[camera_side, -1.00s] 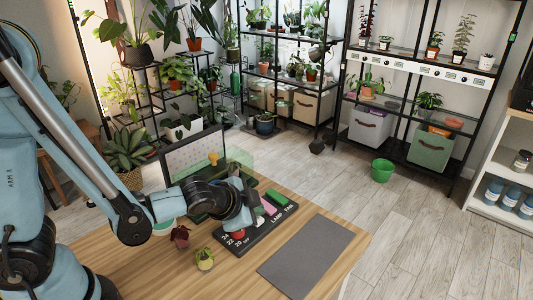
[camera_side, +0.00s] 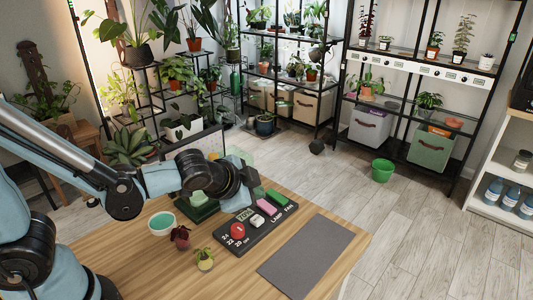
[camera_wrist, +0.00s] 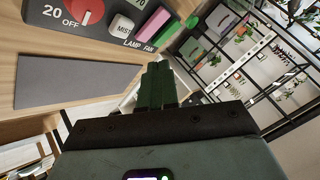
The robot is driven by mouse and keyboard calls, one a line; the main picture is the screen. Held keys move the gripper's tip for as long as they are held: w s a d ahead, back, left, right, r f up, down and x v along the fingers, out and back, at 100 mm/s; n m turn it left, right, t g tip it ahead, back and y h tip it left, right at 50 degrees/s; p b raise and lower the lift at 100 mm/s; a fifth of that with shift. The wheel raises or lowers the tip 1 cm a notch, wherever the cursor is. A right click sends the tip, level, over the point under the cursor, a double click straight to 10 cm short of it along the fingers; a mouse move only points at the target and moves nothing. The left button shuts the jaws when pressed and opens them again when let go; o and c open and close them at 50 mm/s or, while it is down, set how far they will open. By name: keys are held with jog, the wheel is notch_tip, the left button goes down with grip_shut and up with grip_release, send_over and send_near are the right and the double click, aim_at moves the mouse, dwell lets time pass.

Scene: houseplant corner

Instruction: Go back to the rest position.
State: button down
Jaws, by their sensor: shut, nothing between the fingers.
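My gripper (camera_side: 236,198) hangs above the wooden table, over the back left of the dark control panel (camera_side: 262,233). Its dark green fingers are together and empty in the wrist view (camera_wrist: 158,86). The panel carries a red knob (camera_side: 237,230), a white MIST button (camera_side: 257,220), a pink LAMP switch (camera_side: 267,207) and a green FAN switch (camera_side: 277,197). The knob also shows in the wrist view (camera_wrist: 85,10). My wrist hides part of the glass case (camera_side: 240,156) behind the panel.
A grey mat (camera_side: 306,256) lies flat to the right of the panel. Two small potted plants (camera_side: 181,237) (camera_side: 204,259) and a teal-lined bowl (camera_side: 162,222) stand to the left. A green bucket (camera_side: 382,170) stands on the floor. Plant shelves line the back.

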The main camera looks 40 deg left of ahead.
jog(key=shift+r, duration=0.4)
dwell(0.3)
jog(key=shift+s+a+r, duration=0.1)
jog(key=shift+a, duration=0.05)
jog(key=s+a+r+n+g+h, duration=0.1)
jog(key=s+a+r+n+g, duration=0.1)
jog(key=s+a+r+n, duration=0.2)
jog(key=s+a+n, duration=0.2)
jog(key=s+n, duration=0.1)
jog(key=s, duration=0.1)
jog(key=shift+s+n, duration=0.25)
jog(key=shift+n, duration=0.15)
jog(key=shift+a, duration=0.1)
